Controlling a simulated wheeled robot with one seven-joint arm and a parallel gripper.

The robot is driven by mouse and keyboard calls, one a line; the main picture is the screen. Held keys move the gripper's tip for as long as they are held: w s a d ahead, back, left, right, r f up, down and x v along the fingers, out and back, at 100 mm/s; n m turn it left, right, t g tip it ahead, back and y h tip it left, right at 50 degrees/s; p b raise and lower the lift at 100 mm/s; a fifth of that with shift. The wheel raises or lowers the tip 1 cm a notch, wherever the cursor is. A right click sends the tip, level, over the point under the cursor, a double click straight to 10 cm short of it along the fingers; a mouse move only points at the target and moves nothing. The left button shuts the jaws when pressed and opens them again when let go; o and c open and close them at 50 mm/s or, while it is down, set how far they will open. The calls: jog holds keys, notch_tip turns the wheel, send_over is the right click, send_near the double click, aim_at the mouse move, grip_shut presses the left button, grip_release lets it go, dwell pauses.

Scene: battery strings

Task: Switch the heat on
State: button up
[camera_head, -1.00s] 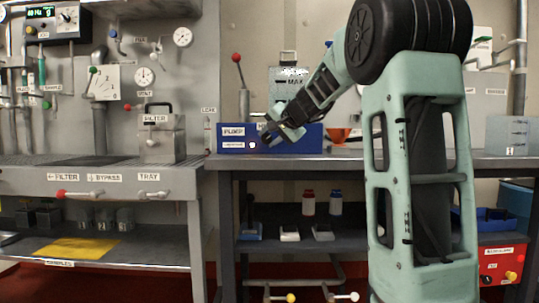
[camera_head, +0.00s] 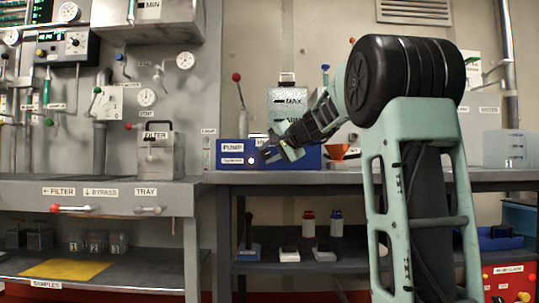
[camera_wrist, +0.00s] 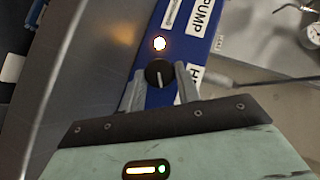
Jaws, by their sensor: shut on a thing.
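The blue box (camera_head: 230,161) stands on the bench and carries a PUMP label and a second label too small to read in the head view. My gripper (camera_wrist: 159,73) is at the box's front, its two fingers on either side of a round black knob (camera_wrist: 158,76) and shut on it. The knob's white pointer mark runs roughly up and down in the wrist view. Beside the knob a small lamp (camera_wrist: 160,44) glows bright. A label starting with H (camera_wrist: 190,82) is partly hidden by a finger. In the head view my gripper (camera_head: 270,153) hides the knob.
A metal filter case (camera_head: 161,153) stands on the left bench.

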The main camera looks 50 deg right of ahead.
jog(key=o, duration=0.9)
jog(key=shift+o, duration=0.2)
jog(key=shift+s+r, duration=0.25)
jog(key=shift+s, duration=0.2)
jog(key=p+v, duration=0.4)
jog(key=v, duration=1.2)
jog(key=shift+s+p, duration=0.2)
jog(key=shift+p, duration=0.1)
jog(key=shift+a, duration=0.1)
